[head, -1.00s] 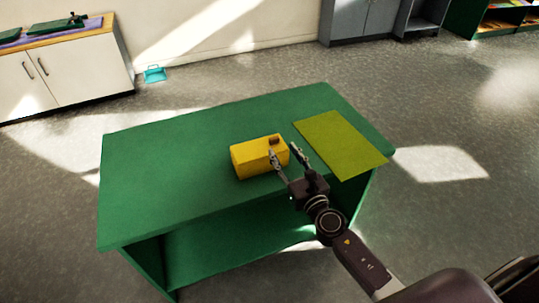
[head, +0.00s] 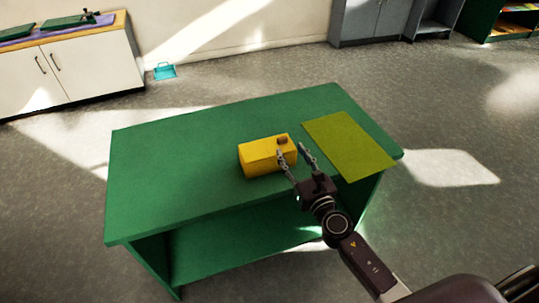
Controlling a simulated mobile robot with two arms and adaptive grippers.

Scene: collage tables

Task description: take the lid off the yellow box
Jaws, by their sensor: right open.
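The yellow box (head: 258,160) sits on the green table (head: 180,165), right of its middle. A small brown knob (head: 282,140) stands on top of the box near its right end; the seam of the lid is too small to make out. My right gripper (head: 291,150) is open, with its two fingers spread at the box's right end. One finger overlaps the box's front in the view and the other is to its right. I cannot tell whether they touch it. My left gripper is not in view.
A flat olive-green mat (head: 348,143) lies on the table right of the box. The table's left part is clear. A white cabinet (head: 85,65) stands at the back left, and a teal object (head: 164,71) is on the floor by the wall.

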